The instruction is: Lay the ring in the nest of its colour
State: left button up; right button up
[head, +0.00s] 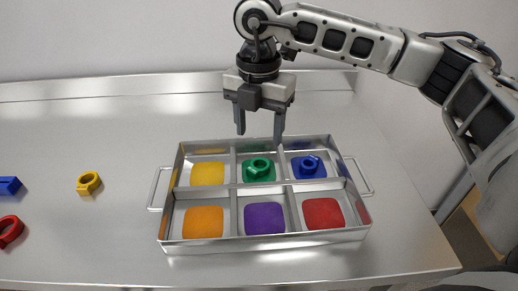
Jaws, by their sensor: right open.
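A metal tray (272,239) with two rows of coloured nests stands on the table. The back row has a yellow nest (207,173), a green nest with a green ring (259,168) lying in it, and a blue nest with a blue ring (309,165) in it. The front row has orange (203,221), purple (264,218) and red (323,213) nests, all bare. A yellow ring (89,183) lies on the table left of the tray. My right gripper (259,133) is open and empty, pointing down above the tray's back edge. My left gripper is out of view.
A red ring (10,231) and a blue piece (9,186) lie at the left picture edge, partly cut off. The tray has a handle at each side. The table (110,240) is clear between the loose pieces and the tray. A raised metal ledge runs along the back.

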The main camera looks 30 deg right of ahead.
notch_tip(320, 180, up, 4)
jog(key=shift+f, duration=0.1)
jog(key=shift+s+f, duration=0.1)
dwell(0.5)
